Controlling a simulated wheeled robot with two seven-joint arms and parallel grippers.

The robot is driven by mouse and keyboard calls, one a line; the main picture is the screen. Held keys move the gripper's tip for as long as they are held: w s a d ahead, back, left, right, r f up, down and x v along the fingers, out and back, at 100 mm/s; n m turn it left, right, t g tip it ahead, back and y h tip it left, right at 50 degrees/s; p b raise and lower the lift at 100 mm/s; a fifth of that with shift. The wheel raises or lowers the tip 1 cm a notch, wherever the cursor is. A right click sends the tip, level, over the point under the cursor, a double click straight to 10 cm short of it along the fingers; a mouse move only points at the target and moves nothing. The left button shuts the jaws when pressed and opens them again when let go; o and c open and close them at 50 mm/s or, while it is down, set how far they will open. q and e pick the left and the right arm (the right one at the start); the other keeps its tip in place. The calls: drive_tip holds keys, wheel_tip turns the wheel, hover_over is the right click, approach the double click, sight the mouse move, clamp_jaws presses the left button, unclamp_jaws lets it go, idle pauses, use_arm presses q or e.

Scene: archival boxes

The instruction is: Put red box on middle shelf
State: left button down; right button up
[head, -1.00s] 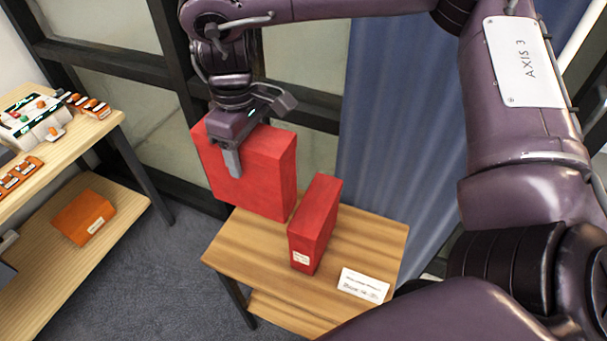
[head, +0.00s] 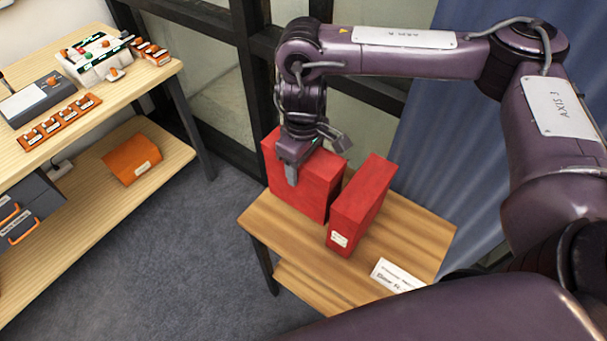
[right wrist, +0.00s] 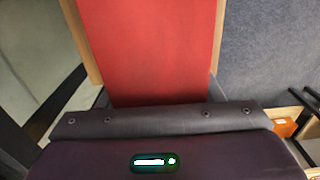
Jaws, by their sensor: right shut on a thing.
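My right gripper (head: 293,168) comes down from above and is shut on the top edge of a red box (head: 317,188). This box stands upright at the back left of a small wooden table (head: 405,235); I cannot tell whether its base touches the tabletop. In the right wrist view the held red box (right wrist: 160,45) fills the middle, with strips of wood beside it. A second red box (head: 362,203) with a white label stands upright on the table, just right of the held one. My left gripper is not in view.
A wooden shelf unit (head: 165,165) stands at the left, with an orange box (head: 132,158) on its lower board and small devices above. A white label card (head: 397,275) lies at the table's front. Grey floor (head: 190,250) lies between. A blue curtain (head: 425,130) hangs behind.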

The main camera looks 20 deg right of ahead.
wheel_tip(320, 180, down, 4)
drive_tip(key=shift+w+r+b, duration=0.1)
drive_tip(key=shift+b, duration=0.3)
drive_tip(key=o, duration=1.7)
